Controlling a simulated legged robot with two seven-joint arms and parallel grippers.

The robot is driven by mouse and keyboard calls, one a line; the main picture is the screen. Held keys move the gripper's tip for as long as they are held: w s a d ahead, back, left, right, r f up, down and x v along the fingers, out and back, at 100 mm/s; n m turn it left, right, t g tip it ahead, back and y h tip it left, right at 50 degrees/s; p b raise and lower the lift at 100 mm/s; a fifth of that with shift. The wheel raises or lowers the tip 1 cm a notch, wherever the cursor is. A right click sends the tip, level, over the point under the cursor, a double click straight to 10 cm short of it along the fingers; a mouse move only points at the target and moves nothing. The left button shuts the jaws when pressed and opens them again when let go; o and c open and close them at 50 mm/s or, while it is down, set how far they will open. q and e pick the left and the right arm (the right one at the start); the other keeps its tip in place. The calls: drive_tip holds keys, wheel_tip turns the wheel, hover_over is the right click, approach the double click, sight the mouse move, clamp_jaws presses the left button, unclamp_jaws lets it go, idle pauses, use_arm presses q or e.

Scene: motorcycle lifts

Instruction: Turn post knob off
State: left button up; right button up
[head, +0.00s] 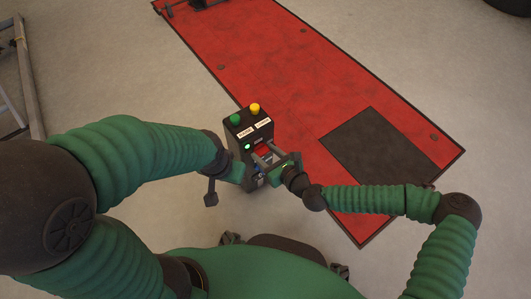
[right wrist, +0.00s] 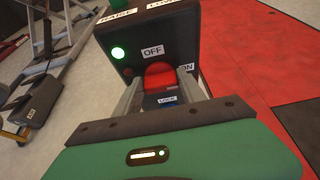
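A dark control post (head: 244,130) stands in the middle of the head view, with a green button and a yellow button on top. Its red knob (right wrist: 158,74) shows in the right wrist view, among labels reading OFF, ON and LOCK. A green light (right wrist: 118,52) on the post is lit. My right gripper (right wrist: 160,80) is open, its two grey fingers on either side of the knob, with gaps seemingly left beside it. In the head view the right gripper (head: 262,151) is at the post's front. My left gripper (head: 233,172) is beside the post's lower left, its fingers unclear.
A red lift platform (head: 300,75) with a dark plate (head: 378,145) lies behind and right of the post. A metal frame (head: 28,75) stands at the far left. Bare floor (head: 110,60) lies between the frame and the platform.

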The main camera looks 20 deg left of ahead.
drive_tip(key=c, duration=0.5)
drive_tip(key=n+t+p, duration=0.2)
drive_tip(key=n, duration=0.2)
drive_tip(key=s+f+n+t+h+p, duration=0.1)
drive_tip(key=n+t+p, duration=0.1)
drive_tip(key=n, duration=0.3)
drive_tip(key=a+n+t+p, duration=0.1)
drive_tip(key=n+t+p, duration=0.2)
drive_tip(key=n, duration=0.1)
drive_tip(key=shift+s+f+h, duration=0.2)
drive_tip(key=shift+f+h, duration=0.1)
drive_tip(key=shift+h, duration=0.1)
drive_tip(key=shift+f+n, duration=0.1)
drive_tip(key=shift+n, duration=0.3)
idle(0.4)
